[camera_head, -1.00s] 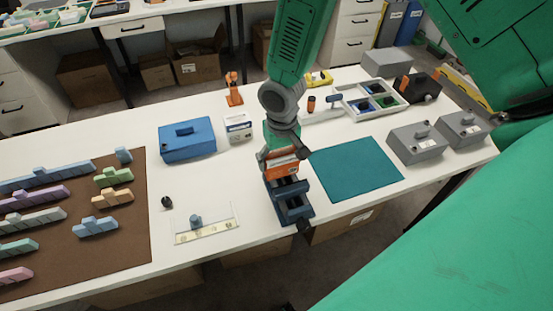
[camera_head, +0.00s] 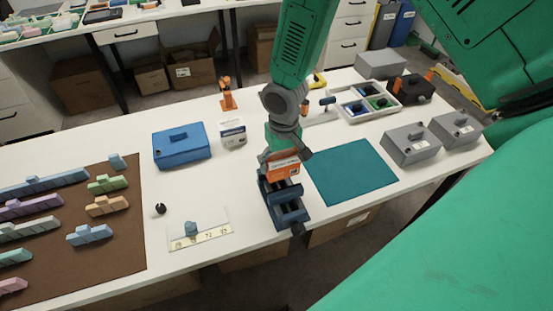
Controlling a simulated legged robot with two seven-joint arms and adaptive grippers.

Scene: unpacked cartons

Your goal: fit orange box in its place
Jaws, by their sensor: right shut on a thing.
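The orange box (camera_head: 284,171) shows between the fingers of my right gripper (camera_head: 285,160), which is shut on it. The box is at the back end of a dark blue holder (camera_head: 291,212) with open slots, near the table's front edge. The gripper hides part of the box and the back of the holder, so I cannot tell whether the box touches the holder. My left gripper is not in view.
A teal mat (camera_head: 352,172) lies right of the holder. Grey boxes (camera_head: 411,146) stand further right. A blue case (camera_head: 181,148) and white carton (camera_head: 233,134) stand behind left. A brown mat (camera_head: 115,230) bears several pastel blocks.

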